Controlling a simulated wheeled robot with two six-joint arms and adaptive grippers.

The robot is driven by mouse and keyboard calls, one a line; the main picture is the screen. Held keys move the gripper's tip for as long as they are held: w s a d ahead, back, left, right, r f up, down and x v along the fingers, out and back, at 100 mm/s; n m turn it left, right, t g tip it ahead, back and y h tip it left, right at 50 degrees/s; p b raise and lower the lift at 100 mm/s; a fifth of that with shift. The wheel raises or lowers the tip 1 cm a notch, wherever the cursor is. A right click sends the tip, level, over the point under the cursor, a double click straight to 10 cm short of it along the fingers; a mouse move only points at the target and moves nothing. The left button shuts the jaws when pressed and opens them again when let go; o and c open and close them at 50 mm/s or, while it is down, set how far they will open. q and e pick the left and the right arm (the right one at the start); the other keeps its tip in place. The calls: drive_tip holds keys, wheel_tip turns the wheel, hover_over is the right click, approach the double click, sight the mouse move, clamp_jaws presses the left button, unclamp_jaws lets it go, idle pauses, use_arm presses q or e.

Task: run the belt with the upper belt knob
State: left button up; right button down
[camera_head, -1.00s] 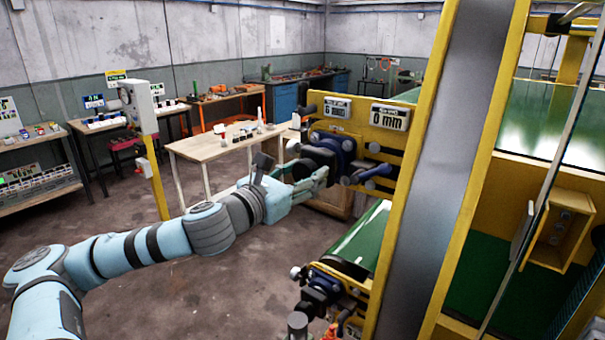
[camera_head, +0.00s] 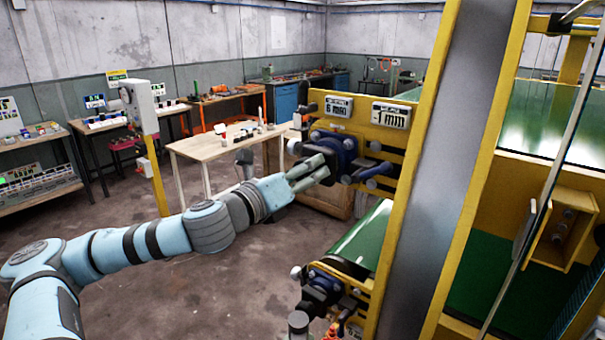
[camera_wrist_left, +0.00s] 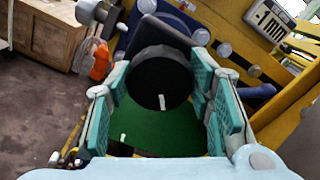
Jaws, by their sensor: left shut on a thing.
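The upper belt knob (camera_wrist_left: 160,72) is a round black knob with a short white mark near its lower edge in the left wrist view. My left gripper (camera_head: 318,168) is shut on this knob, with teal finger pads on its two sides in the wrist view. In the head view the fingers mostly hide the knob. Behind it is a blue mount on the yellow frame (camera_head: 385,140). My right gripper is not in view.
A second display (camera_head: 338,107) stands left of the first. A lower unit with a green belt (camera_head: 360,245) sits below the gripper. A grey chute (camera_head: 447,170) with yellow edges rises on the right. Open floor lies left of the machine, with a wooden table (camera_head: 215,148) behind.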

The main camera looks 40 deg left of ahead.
use_arm(q)
drive_tip(key=n, duration=0.3)
drive_tip(key=shift+n+b, duration=0.35)
drive_tip(key=shift+n, duration=0.05)
drive_tip(key=n+b, duration=0.1)
drive_tip(key=n, duration=0.3)
drive_tip(key=shift+f+n, duration=0.1)
drive_tip(key=shift+n, duration=0.2)
drive_tip(key=n+b, duration=0.1)
drive_tip(key=n, duration=0.3)
drive_tip(key=n+b, duration=0.1)
drive_tip(key=n, duration=0.3)
drive_tip(key=n+b, duration=0.2)
drive_tip(key=n, duration=0.5)
drive_tip(key=shift+b, duration=0.3)
drive_tip(key=n+b, duration=0.1)
drive_tip(key=n, duration=0.3)
drive_tip(key=shift+n, duration=0.3)
drive_tip(key=shift+n+b, duration=0.55)
drive_tip(key=shift+n, duration=0.95)
